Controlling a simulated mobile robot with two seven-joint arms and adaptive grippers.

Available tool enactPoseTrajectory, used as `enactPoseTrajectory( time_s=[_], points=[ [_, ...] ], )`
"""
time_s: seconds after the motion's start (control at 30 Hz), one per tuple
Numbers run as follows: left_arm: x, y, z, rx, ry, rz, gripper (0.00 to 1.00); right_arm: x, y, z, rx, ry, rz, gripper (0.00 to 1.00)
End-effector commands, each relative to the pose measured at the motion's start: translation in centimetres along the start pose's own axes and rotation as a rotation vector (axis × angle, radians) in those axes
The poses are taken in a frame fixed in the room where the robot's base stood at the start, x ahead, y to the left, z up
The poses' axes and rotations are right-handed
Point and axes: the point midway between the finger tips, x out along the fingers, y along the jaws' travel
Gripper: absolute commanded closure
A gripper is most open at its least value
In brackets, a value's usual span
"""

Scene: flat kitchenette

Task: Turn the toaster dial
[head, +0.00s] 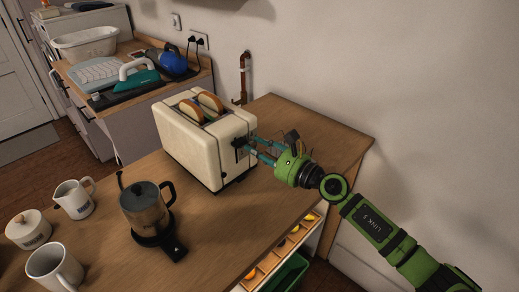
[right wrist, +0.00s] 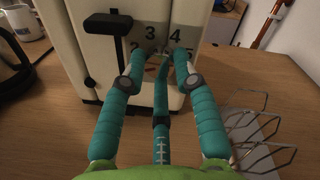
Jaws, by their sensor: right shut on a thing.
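The cream toaster (head: 200,150) stands on the wooden counter with two bread slices (head: 210,101) in its slots. My right gripper (head: 247,147) reaches its end panel from the right. In the right wrist view its teal fingers (right wrist: 158,72) are closed at the numbered dial panel (right wrist: 152,38), where 2, 3 and 4 show. They are shut on the toaster dial, which the fingertips mostly hide; its pointer setting cannot be read. The black lever (right wrist: 107,24) is left of the fingers, apart from them. My left gripper is not in view.
A dark coffee pot (head: 147,208) stands in front of the toaster, with white mugs (head: 55,268) at the left. A wire rack (right wrist: 255,125) is right of my fingers. The counter right of the toaster's far end is clear.

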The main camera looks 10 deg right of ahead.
Motion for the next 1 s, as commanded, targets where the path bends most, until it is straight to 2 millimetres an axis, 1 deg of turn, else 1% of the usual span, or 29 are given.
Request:
enactPoseTrajectory(
  time_s=[0.03,0.47,1.0],
  points=[
    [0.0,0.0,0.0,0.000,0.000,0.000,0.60,0.1,-0.3,0.5,0.035,-0.012,-0.009,1.00],
    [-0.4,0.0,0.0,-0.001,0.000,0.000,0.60,0.1,-0.5,0.5,0.432,-0.037,-0.033,1.00],
    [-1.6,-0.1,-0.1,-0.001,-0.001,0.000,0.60,0.1,-0.7,0.3,0.944,-0.069,-0.064,1.00]
  ],
)
